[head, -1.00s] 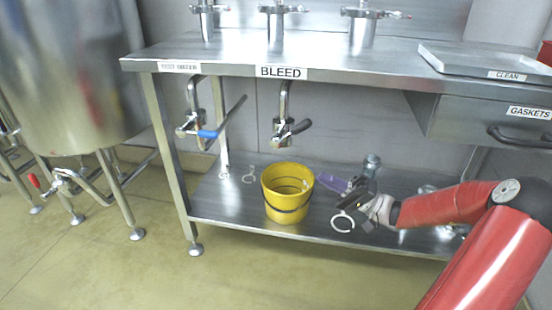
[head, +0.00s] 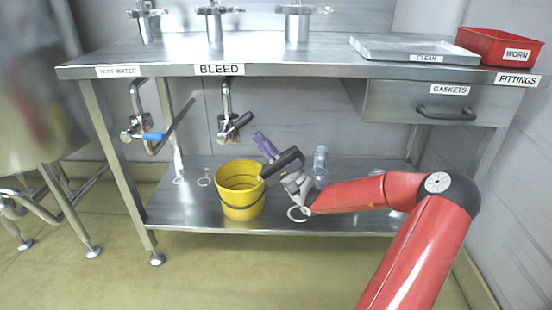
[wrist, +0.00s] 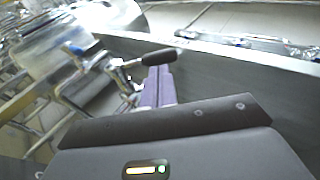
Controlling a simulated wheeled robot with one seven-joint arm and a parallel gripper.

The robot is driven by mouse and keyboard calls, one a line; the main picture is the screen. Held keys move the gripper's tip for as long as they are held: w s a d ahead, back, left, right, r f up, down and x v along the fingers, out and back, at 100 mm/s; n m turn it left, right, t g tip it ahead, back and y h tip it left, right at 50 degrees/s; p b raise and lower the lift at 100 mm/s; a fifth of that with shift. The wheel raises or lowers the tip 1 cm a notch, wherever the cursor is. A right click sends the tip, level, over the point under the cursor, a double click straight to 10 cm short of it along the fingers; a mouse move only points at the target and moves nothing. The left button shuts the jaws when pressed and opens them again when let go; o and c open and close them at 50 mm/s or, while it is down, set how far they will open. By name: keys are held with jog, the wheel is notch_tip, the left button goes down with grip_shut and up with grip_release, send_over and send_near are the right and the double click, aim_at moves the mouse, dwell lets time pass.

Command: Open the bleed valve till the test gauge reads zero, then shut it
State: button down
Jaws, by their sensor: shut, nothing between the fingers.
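The bleed valve (head: 226,122) hangs on a bent metal pipe under the bench, below the BLEED label. Its black lever slants up to the right; the lever also shows in the wrist view (wrist: 158,57). My gripper (head: 258,135) has purple fingers, shut and empty, pointing up and left just right of and below the lever. In the wrist view the fingertips (wrist: 159,68) overlap the lever's black grip; I cannot tell whether they touch it. A yellow bucket (head: 241,197) stands on the lower shelf below the valve. I can make out no gauge dial.
A blue-handled valve (head: 150,136) under the TEST WATER label is left of the bleed valve. The bench top (head: 255,50) is above my gripper. A clear bottle (head: 320,160) and white rings stand or lie on the lower shelf (head: 180,212). A gaskets drawer (head: 420,103) hangs at right.

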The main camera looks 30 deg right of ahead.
aim_at(235, 126)
jog(key=shift+x, duration=1.5)
jog(key=shift+r, duration=0.1)
